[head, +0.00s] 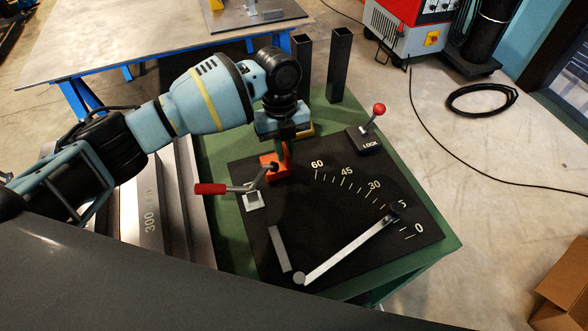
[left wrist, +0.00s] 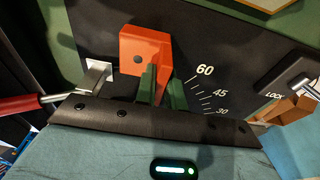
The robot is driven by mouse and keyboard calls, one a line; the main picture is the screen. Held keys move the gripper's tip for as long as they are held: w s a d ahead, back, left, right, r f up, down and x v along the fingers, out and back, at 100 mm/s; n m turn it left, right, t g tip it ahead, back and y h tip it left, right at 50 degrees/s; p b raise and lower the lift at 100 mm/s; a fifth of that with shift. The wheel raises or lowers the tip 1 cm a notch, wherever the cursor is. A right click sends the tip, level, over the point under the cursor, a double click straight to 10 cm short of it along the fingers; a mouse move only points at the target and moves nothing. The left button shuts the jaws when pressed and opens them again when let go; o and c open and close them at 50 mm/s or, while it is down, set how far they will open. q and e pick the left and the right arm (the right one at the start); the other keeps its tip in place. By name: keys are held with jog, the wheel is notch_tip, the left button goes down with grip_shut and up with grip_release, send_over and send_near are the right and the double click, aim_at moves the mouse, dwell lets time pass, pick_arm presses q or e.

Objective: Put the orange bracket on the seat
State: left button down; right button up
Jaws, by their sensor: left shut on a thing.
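The orange bracket (head: 269,162) is at the far left part of the black board (head: 330,240), beside the 60 mark. It also shows in the left wrist view (left wrist: 138,42), with a dark round hole or spot in its face. My left gripper (head: 284,152) reaches down from above and is shut on the bracket; its green fingers (left wrist: 163,88) meet it at its lower right in the wrist view. A red-handled toggle clamp (head: 252,199) stands next to the bracket, its arm tip close to it. I cannot make out a distinct seat, nor whether the bracket touches the board.
A metal swing arm (head: 345,247) lies across the angle scale, pointing near the low marks. A red-knobbed LOCK lever (head: 369,136) is at the back right.

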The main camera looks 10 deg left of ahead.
aim_at(289, 157)
pick_arm(q)
jog(key=shift+s+d+r, duration=0.6)
jog(key=shift+s+d, duration=0.05)
jog(key=shift+s, duration=0.1)
jog(key=shift+s+d+f, duration=0.1)
jog(key=shift+s, duration=0.05)
jog(key=shift+s+d+p, duration=0.15)
jog(key=shift+s+p, duration=0.15)
jog(key=shift+p, duration=0.05)
jog(key=s+d, duration=0.1)
jog(key=s+d+p, duration=0.1)
jog(key=s, duration=0.1)
jog(key=shift+r, duration=0.2)
jog(key=shift+w+f, duration=0.1)
jog(key=shift+f, duration=0.55)
jog(key=shift+a+f, duration=0.1)
jog(key=shift+f, duration=0.1)
pick_arm(e)
jog(key=r, duration=0.1)
jog(key=w+r, duration=0.1)
jog(key=r, duration=0.1)
jog(key=shift+w+d+t, duration=0.15)
jog(key=shift+w+t, duration=0.05)
jog(key=shift+t, duration=0.1)
jog(key=shift+f, duration=0.1)
